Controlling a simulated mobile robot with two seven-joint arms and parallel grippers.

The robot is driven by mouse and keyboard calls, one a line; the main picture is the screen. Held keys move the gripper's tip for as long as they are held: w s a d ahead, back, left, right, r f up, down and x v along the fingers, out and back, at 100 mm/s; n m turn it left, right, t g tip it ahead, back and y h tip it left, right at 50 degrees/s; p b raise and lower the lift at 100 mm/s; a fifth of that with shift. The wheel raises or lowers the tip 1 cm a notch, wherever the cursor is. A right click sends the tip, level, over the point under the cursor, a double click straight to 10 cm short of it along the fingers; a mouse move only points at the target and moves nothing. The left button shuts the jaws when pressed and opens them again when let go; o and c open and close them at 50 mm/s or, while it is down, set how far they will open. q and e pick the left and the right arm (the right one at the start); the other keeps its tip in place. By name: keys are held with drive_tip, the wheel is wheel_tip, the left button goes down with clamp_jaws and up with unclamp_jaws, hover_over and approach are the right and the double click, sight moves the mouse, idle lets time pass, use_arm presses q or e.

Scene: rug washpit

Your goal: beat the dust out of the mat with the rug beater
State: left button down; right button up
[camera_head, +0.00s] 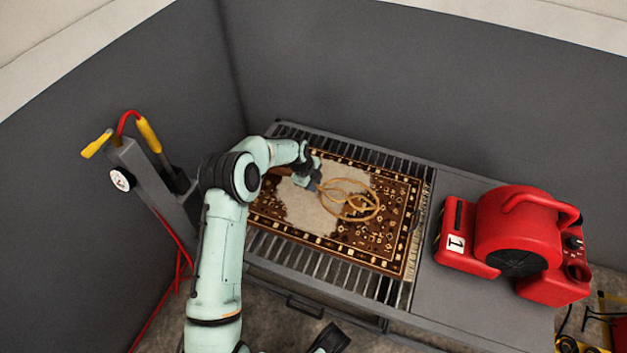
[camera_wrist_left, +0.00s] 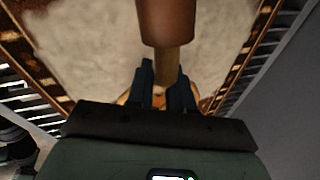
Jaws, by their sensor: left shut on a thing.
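The rug beater (camera_head: 347,199) has a looped tan head and a brown grip. My left gripper (camera_head: 313,182) is shut on its handle, and the looped head shows over the mat's middle right. The left wrist view shows the fingers (camera_wrist_left: 168,92) around the tan shaft, with the brown grip (camera_wrist_left: 167,20) above. The mat (camera_head: 385,246) is brown with a patterned border and lies flat on the slatted bench. A pale dusty patch (camera_head: 308,213) covers its middle; it also shows in the left wrist view (camera_wrist_left: 90,45). I cannot tell whether the head touches the mat. My right gripper is not clearly visible.
A red blower (camera_head: 520,235) stands on the solid right part of the bench (camera_head: 455,300). A grey post (camera_head: 150,185) with a red hose and yellow-handled wand stands at left. Grey walls (camera_head: 420,80) close off the back and left.

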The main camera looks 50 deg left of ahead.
sight(316, 194)
use_arm(q)
wheel_tip(316, 194, down, 4)
drive_tip(key=shift+f+b, duration=0.1)
drive_tip(key=shift+b, duration=0.85)
drive_tip(key=shift+r, duration=0.2)
wheel_tip(316, 194, up, 4)
drive_tip(key=p, duration=0.3)
drive_tip(key=shift+f, duration=0.1)
wheel_tip(316, 194, down, 4)
drive_tip(key=b, duration=0.2)
drive_tip(key=shift+f+b, duration=0.2)
drive_tip(key=shift+b, duration=0.15)
drive_tip(key=shift+r+p, duration=1.5)
drive_tip(key=shift+r, duration=0.7)
drive_tip(key=shift+f, duration=0.1)
